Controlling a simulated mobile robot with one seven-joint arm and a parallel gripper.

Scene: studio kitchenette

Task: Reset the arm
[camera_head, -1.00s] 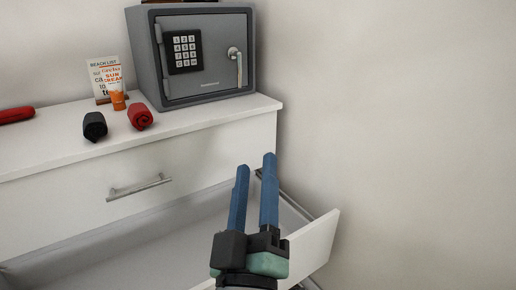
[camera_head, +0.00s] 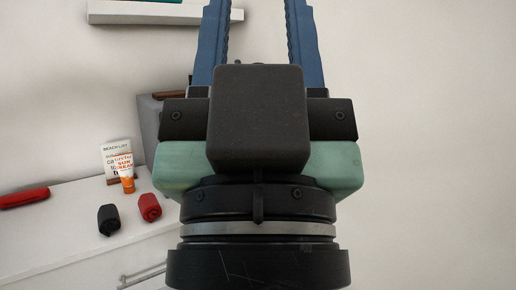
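My gripper (camera_head: 258,45) is large and close to the head camera in the middle of the view, pointing up. Its two blue fingers are spread wide apart with nothing between them; their tips run out of the top of the picture. The gripper's dark and green body hides most of the grey safe (camera_head: 150,112), of which only the left edge shows.
A white dresser (camera_head: 60,235) stands at the lower left. On it are a red item (camera_head: 24,197), a black roll (camera_head: 108,219), a red roll (camera_head: 150,207), an orange tube (camera_head: 126,178) and a beach list card (camera_head: 112,152). A white shelf (camera_head: 150,14) is above. Bare wall is at right.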

